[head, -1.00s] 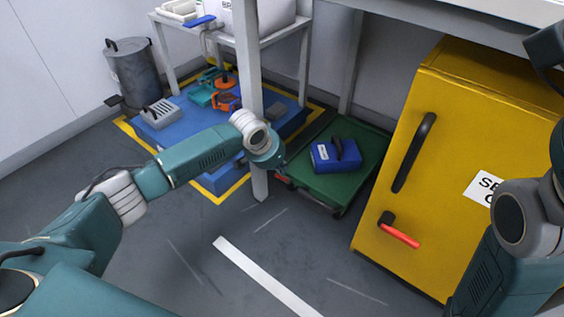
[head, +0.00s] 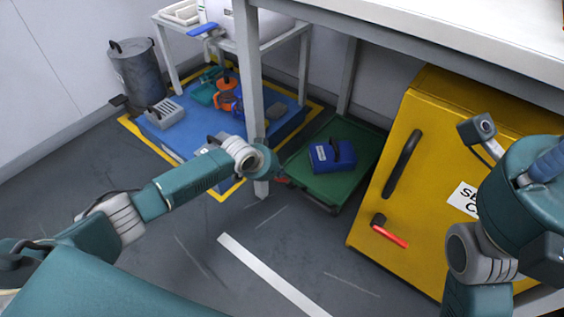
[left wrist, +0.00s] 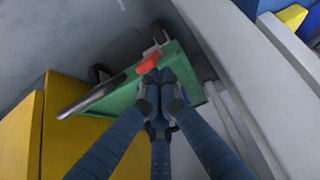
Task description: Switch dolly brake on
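The green dolly (head: 345,183) stands on the floor under the bench, with a blue case (head: 331,156) on its deck. Its red brake pedal (head: 281,180) sticks out at the dolly's near left end, and it also shows in the left wrist view (left wrist: 147,62). My left gripper (head: 276,171) is close to the pedal, mostly hidden behind its own wrist in the head view. In the left wrist view its blue fingers (left wrist: 159,77) meet at the tips, right beside the pedal. I cannot tell whether they touch it. Of my right gripper only a blue part (head: 548,163) shows at the right edge.
A bench leg (head: 250,85) stands just left of the dolly. A yellow cabinet (head: 395,215) with a black handle and red lever stands to the right. A blue pallet (head: 290,122) with several items and a grey bin (head: 138,70) are behind left. The front floor is open.

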